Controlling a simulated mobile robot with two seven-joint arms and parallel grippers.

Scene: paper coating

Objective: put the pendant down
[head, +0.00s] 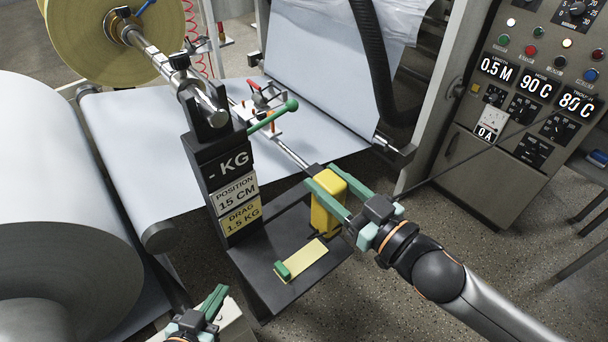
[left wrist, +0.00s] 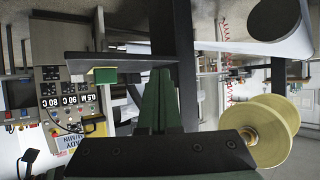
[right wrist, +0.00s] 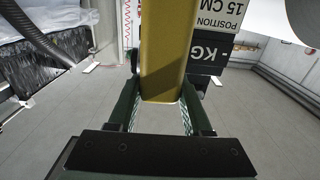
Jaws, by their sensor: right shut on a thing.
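The yellow pendant (head: 325,212) is an upright block at the right end of the black shelf (head: 262,270) in the head view. My right gripper (head: 328,194) is shut on it, one green finger on each side. In the right wrist view the pendant (right wrist: 166,50) fills the gap between the fingers (right wrist: 160,108). Whether its lower end touches the shelf is hard to tell. My left gripper (head: 217,296) is low at the bottom edge, left of the shelf. Its fingers lie together and empty in the left wrist view (left wrist: 165,80).
A control cabinet (head: 530,90) stands right, a large paper roll (head: 60,260) left. A black hose (head: 372,55) hangs behind.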

